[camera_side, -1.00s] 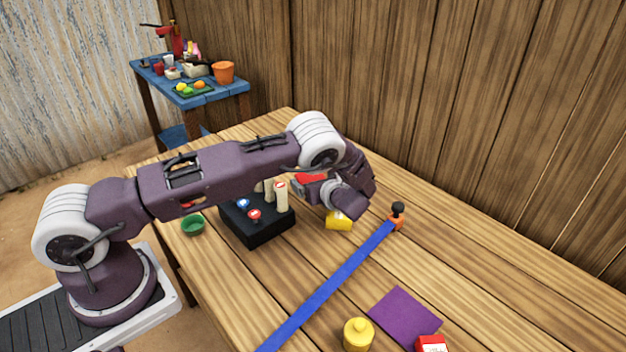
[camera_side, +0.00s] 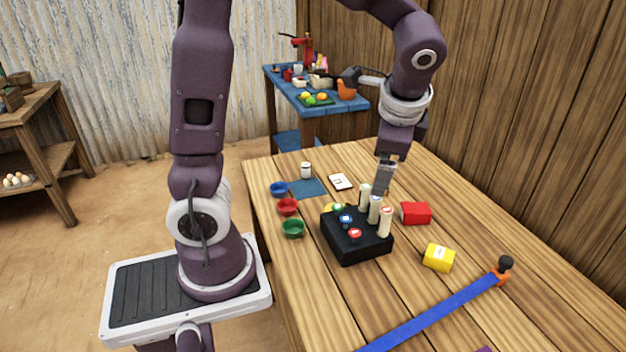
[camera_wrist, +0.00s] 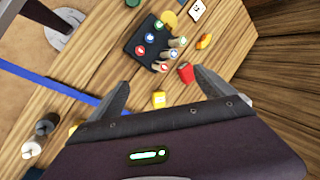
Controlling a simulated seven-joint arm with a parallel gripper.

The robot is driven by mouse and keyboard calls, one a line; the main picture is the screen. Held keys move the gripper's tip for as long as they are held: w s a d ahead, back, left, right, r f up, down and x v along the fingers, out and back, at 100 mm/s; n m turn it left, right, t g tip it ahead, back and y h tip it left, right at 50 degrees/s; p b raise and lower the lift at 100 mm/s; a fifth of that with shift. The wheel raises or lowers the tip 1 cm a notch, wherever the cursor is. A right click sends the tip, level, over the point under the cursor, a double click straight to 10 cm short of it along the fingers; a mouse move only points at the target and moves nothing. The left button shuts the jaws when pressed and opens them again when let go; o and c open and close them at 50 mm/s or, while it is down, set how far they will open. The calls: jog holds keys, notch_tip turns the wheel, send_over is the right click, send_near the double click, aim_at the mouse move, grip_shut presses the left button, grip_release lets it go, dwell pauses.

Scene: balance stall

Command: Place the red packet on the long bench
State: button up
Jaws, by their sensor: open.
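A red packet (camera_side: 415,213) lies on the long wooden bench (camera_side: 560,285), to the right of a black block with pegs. It also shows in the wrist view (camera_wrist: 186,72), close to the right fingertip in the picture, with no contact visible. My gripper (camera_side: 385,180) points down over the bench, behind the block's tall pale pegs in the side view. In the wrist view its fingers (camera_wrist: 162,78) are spread wide with nothing held between them. A yellow packet (camera_side: 439,257) lies in front of the red one and also shows in the wrist view (camera_wrist: 158,99).
The black block (camera_side: 358,247) carries tall pegs and coloured knobs. Blue (camera_side: 279,189), red (camera_side: 288,206) and green (camera_side: 292,228) bowls stand to its left. A blue strap (camera_side: 430,315) crosses the bench in front. A wooden wall bounds the right; a blue table (camera_side: 318,108) stands behind.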

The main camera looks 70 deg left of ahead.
jog(key=s+d+r+n+t+h, duration=0.1)
jog(key=s+d+r+n, duration=0.1)
jog(key=s, duration=0.3)
jog(key=s+d+r+n+t+h, duration=0.1)
jog(key=s+d+r+n+h, duration=0.1)
jog(key=s, duration=0.3)
jog(key=shift+s+d+r, duration=0.2)
jog(key=shift+s+r, duration=0.1)
jog(key=shift+s, duration=0.05)
jog(key=s+d+n, duration=0.1)
jog(key=s, duration=0.1)
jog(key=s+d+n+t+h, duration=0.1)
jog(key=s, duration=0.1)
jog(key=s+d+n, duration=0.1)
jog(key=s, duration=0.1)
jog(key=shift+d+t+h, duration=0.3)
jog(key=shift+t, duration=0.1)
jog(key=shift+c, duration=1)
jog(key=shift+s+d+f, duration=0.1)
jog(key=shift+s, duration=0.05)
jog(key=shift+c, duration=0.5)
